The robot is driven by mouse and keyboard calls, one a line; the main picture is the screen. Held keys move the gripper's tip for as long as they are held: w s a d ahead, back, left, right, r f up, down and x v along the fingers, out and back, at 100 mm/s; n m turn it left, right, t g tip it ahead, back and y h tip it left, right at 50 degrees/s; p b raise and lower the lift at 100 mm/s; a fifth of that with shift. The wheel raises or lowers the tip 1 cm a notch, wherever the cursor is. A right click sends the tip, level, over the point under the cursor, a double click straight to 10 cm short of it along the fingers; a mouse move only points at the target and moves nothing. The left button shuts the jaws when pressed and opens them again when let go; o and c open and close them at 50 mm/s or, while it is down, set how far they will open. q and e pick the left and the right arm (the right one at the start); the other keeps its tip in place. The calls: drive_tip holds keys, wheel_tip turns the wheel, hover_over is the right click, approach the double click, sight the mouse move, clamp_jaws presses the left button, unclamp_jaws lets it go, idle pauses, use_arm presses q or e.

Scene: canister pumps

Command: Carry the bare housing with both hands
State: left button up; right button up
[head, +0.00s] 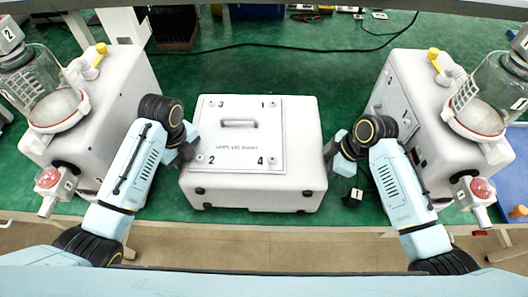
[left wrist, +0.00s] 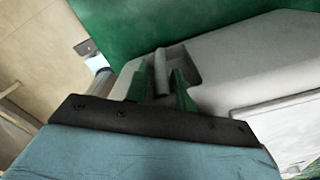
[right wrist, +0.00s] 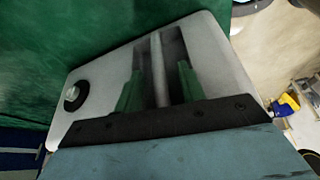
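The bare housing (head: 308,150) is a white box lying on the green surface at the centre of the head view. Its top has a panel numbered 1 to 4 with a handle. My left gripper (head: 180,155) is at its left side. In the left wrist view the gripper (left wrist: 161,92) is open, its green fingers on either side of a bar (left wrist: 160,65) in the side recess. My right gripper (head: 338,157) is at the housing's right side. In the right wrist view it (right wrist: 159,92) is open, with its fingers on either side of another recessed bar (right wrist: 157,60).
White pump units with glass canisters stand at the left (head: 125,85) and right (head: 420,90), close outside my arms. A dark crate (head: 174,30) and a black cable (head: 310,49) are behind. The green surface behind the housing is mostly clear.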

use_arm(q)
drive_tip(key=shift+f, duration=0.45)
use_arm(e)
drive_tip(key=shift+a+f, duration=0.15)
drive_tip(key=shift+f, duration=0.3)
use_arm(q)
drive_tip(key=c, duration=0.4)
use_arm(e)
drive_tip(key=c, duration=0.4)
use_arm(q)
clamp_jaws()
use_arm(e)
clamp_jaws()
use_arm(q)
drive_tip(key=shift+w+r, duration=0.15)
drive_tip(key=shift+r, duration=0.05)
use_arm(e)
drive_tip(key=shift+w+r, duration=0.2)
drive_tip(key=shift+r, duration=0.05)
